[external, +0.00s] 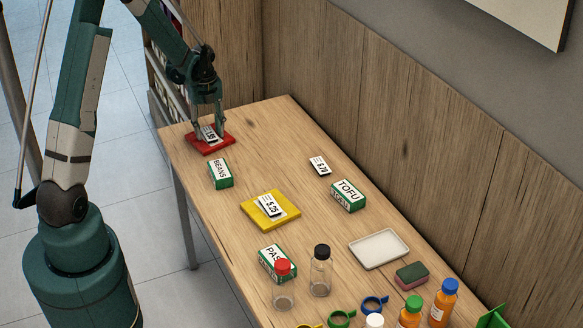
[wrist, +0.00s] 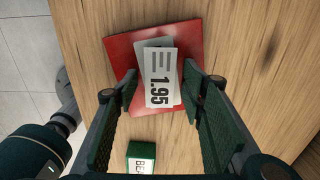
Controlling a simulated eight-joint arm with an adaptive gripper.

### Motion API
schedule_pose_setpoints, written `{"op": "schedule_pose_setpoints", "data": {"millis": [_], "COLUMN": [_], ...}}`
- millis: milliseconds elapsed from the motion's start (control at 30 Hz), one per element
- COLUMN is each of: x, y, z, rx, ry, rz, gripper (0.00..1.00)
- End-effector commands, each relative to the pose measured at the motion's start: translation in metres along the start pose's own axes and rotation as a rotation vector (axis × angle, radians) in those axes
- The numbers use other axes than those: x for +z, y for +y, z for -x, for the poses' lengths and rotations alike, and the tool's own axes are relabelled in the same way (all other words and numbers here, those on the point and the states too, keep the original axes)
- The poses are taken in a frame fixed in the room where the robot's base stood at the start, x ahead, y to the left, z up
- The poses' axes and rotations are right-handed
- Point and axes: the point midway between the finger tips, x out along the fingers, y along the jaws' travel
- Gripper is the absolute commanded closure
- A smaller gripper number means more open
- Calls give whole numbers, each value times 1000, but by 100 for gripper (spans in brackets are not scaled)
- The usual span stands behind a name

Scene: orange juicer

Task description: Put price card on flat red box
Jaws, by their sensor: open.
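The flat red box (external: 222,143) lies at the far end of the table, and it fills the upper middle of the wrist view (wrist: 195,38). A white price card reading 1.95 (external: 209,134) lies over the red box, slightly askew; it also shows in the wrist view (wrist: 160,75). A second pale card or label edge shows just behind it. My gripper (external: 209,128) is right above the red box, with its fingers on either side of the card. In the wrist view, both fingers (wrist: 165,90) stand apart from the card, open.
A green BEANS box (external: 221,174) stands just in front of the red box. A yellow flat box (external: 270,209) with a card, another price card (external: 320,166) and a TOFU box (external: 348,196) lie nearer. Bottles and a white tray (external: 379,249) crowd the near end. A wooden wall runs behind.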

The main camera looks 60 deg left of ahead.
Motion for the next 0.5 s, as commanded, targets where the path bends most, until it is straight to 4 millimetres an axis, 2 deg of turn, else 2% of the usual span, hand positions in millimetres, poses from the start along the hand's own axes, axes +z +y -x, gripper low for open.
{"op": "schedule_pose_setpoints", "data": {"millis": [300,500], "x": [0,0], "y": [0,0], "z": [4,21], "rx": [0,0], "ry": [0,0], "rz": [0,0], "gripper": [60,60]}}
